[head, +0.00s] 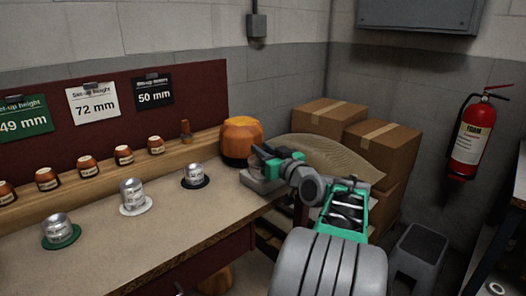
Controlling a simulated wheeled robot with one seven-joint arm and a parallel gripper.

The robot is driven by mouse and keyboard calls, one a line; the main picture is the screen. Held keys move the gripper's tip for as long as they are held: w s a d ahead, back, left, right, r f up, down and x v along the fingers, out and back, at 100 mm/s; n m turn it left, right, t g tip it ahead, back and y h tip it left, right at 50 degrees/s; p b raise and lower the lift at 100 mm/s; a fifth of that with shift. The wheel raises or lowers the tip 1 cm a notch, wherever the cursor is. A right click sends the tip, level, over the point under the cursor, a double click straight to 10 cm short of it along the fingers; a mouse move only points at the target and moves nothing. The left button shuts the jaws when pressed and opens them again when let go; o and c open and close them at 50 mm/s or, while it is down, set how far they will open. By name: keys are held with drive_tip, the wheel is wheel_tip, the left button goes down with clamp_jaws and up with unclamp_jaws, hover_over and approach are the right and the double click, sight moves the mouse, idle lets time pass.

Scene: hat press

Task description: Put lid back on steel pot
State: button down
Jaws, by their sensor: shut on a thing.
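My gripper (265,158) is at the far right end of the bench, beside an orange-brown rounded block (240,136). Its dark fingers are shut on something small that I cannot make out. A grey metallic piece (259,183) sits just below the fingers; whether they touch it is unclear. I cannot identify a separate lid. Three small steel pots stand on coloured discs: one on green (57,226), one on white (132,192) and one on black (194,172). Their tops are too small to tell whether lids are on.
Several labelled orange-brown pieces (88,165) line a wooden ledge along the back. Signs (92,102) hang above. A pale curved, striped panel (325,150) stands behind my arm. Cardboard boxes (382,145), a grey stool (420,245) and a fire extinguisher (468,140) are at right. The bench front (150,240) is clear.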

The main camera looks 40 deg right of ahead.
drive_tip(key=shift+f+b, duration=0.35)
drive_tip(key=shift+f, duration=0.05)
drive_tip(key=c, duration=1.2)
unclamp_jaws()
drive_tip(key=shift+r, duration=0.1)
drive_tip(key=shift+r+p, duration=0.3)
drive_tip(key=shift+p, duration=0.15)
drive_tip(key=shift+r+p, duration=0.5)
drive_tip(key=shift+p, duration=0.1)
drive_tip(key=s+a, duration=0.2)
drive_tip(key=s, duration=0.9)
drive_tip(key=shift+s+f, duration=0.35)
drive_tip(key=shift+s, duration=0.05)
